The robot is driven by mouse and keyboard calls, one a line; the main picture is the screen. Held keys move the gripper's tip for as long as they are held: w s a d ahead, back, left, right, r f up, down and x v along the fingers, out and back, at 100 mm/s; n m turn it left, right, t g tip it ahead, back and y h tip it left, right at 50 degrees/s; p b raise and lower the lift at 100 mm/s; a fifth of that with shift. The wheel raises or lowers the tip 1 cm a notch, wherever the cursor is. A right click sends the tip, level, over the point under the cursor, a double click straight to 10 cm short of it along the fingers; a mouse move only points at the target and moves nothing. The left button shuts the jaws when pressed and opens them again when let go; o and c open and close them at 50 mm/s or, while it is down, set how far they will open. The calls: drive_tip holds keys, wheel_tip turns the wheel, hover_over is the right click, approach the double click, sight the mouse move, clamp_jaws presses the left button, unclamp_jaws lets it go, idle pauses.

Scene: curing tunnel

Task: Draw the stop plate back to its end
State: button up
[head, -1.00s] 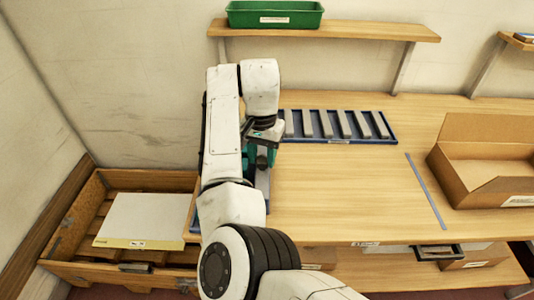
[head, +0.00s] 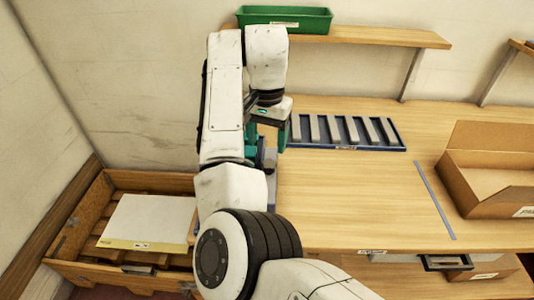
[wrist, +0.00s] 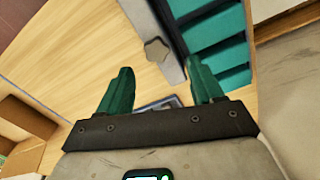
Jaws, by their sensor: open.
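In the wrist view a grey plate (wrist: 148,22) with a star-shaped grey knob (wrist: 157,50) lies along a blue fixture with teal slats (wrist: 218,45); this looks like the stop plate. My gripper (wrist: 160,85) is open and empty, with its green fingers spread and the knob ahead of the gap between them. In the head view my gripper (head: 270,135) hangs above the bench, and only a grey strip of the plate (head: 272,182) shows beside my arm. My arm hides most of the fixture there.
A blue tray with several grey bars (head: 345,148) lies behind on the bench. An open cardboard box (head: 490,205) stands at the right, beyond a blue strip (head: 435,200). A green bin (head: 284,20) sits on the shelf. A wooden crate (head: 60,225) is at the left. The middle bench is clear.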

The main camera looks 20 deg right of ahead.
wheel_tip(320, 180, up, 4)
drive_tip(key=shift+r+p, duration=0.1)
drive_tip(key=shift+p, duration=0.2)
drive_tip(key=shift+s, duration=0.1)
idle(0.6)
